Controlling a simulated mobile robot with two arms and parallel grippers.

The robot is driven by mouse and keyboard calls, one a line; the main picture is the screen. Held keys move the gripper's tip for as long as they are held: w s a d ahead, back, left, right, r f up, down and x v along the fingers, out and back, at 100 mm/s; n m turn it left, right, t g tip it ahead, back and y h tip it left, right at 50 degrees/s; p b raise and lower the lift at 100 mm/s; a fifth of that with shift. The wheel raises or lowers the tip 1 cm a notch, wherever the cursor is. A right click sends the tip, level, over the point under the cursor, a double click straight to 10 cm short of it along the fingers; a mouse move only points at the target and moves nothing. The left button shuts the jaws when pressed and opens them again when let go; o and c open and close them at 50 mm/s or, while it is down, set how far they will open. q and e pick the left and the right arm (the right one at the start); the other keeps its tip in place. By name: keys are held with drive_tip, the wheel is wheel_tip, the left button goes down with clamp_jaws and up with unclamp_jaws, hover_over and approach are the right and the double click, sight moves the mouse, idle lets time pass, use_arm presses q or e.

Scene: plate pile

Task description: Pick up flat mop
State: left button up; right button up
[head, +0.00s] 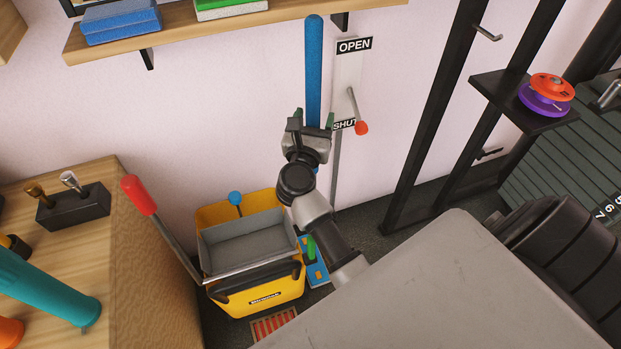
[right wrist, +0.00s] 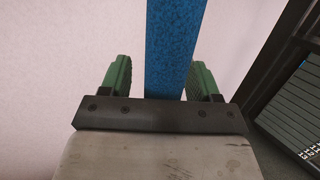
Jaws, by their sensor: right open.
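The flat mop stands upright near the wall, with its long blue handle (head: 314,62) rising past the shelf edge. A blue flat piece on the floor (head: 318,273), which looks like its head, shows partly beside the yellow bucket; my arm hides the stretch between. My right gripper (head: 313,119) is open at the handle. In the right wrist view the blue handle (right wrist: 173,45) passes between the two green fingers (right wrist: 160,78), with a gap on each side, wider on the left. My left gripper is not in view.
A yellow mop bucket (head: 262,300) with a grey wringer and a red-tipped lever (head: 139,195) stands left of my arm. A wall lever with a red knob (head: 361,128) is just right of the handle. A wooden shelf (head: 220,30) is above, a black rack (head: 425,130) to the right.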

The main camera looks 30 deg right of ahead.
drive_tip(key=shift+s+a+r, duration=0.1)
drive_tip(key=shift+s, duration=0.05)
drive_tip(key=shift+c, duration=0.5)
drive_tip(key=c, duration=1)
drive_tip(key=shift+r, duration=0.1)
